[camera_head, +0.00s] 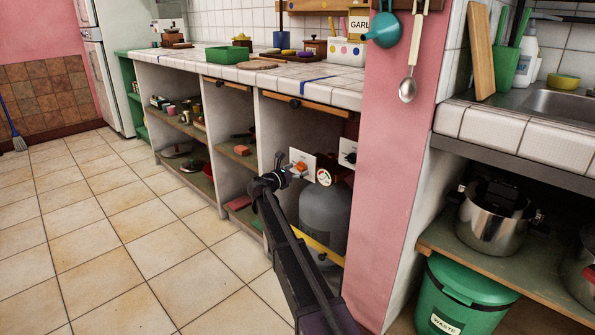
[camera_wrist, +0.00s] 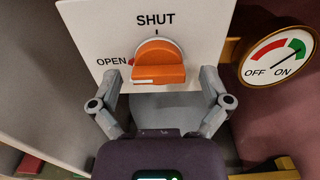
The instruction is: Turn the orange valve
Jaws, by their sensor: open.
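The orange valve (camera_wrist: 158,62) is a round knob with a raised bar across it, on a white plate (camera_wrist: 200,25) marked SHUT at the top and OPEN at the left. Its bar lies roughly level, with a pale mark near its left end on the OPEN side. In the head view the valve (camera_head: 300,166) is small, in the open bay under the counter. My gripper (camera_wrist: 160,80) is open, one finger at each side of the bar; whether they touch it I cannot tell. A round gauge (camera_wrist: 277,58) at the right has its needle toward the green ON side.
A grey gas cylinder (camera_head: 325,212) stands below the gauge. A black knob on another plate (camera_head: 348,153) is to the right. A pink pillar (camera_head: 385,150) bounds the bay on the right and a pale divider (camera_head: 262,150) on the left.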

